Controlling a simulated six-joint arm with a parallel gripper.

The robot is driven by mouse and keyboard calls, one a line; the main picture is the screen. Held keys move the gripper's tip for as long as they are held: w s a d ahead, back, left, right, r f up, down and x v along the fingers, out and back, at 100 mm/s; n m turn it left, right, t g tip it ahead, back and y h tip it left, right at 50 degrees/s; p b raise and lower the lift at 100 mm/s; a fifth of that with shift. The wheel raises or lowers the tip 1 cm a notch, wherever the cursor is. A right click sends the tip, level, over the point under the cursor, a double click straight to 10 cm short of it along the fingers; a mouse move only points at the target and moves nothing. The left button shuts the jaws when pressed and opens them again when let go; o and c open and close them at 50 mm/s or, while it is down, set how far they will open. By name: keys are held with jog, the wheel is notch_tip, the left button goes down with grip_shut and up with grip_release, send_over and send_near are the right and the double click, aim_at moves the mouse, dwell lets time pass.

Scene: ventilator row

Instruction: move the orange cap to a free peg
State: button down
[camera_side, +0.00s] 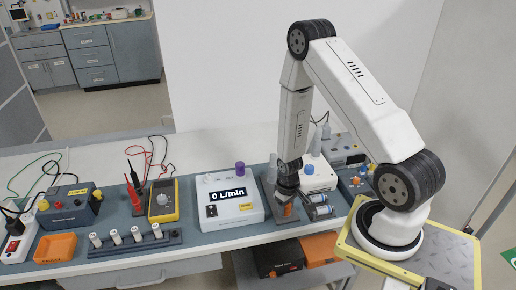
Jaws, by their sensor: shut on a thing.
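My gripper (287,196) points down at the front of the bench, just right of the white flow meter box. It is shut on the orange cap (287,210), which shows small below the fingers. The fingers hide part of the cap, and I cannot tell whether it touches what is beneath it. A purple cap (240,168) sits at the back of the flow meter box, and a blue cap (309,169) on the white unit right of my gripper. Several short white pegs (115,237) stand on a dark rail at the front left; none there carries a coloured cap.
The flow meter box (230,207) reads "0 L/min". A yellow multimeter (163,200), red and black leads, an orange tray (55,248) and a blue box (68,207) are to the left. Grey cylinders (320,211) lie close right of my gripper.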

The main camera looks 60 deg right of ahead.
jog(key=shift+c, duration=0.9)
grip_release()
jog(key=shift+r, duration=0.1)
jog(key=shift+r, duration=3.75)
jog(key=a+r+n+t, duration=0.2)
jog(key=a+r+n, duration=0.1)
jog(key=a+r, duration=1)
notch_tip(320, 180, up, 2)
jog(key=shift+w+a+r+t, duration=0.25)
jog(key=shift+w+a+t, duration=0.05)
jog(key=shift+a, duration=0.1)
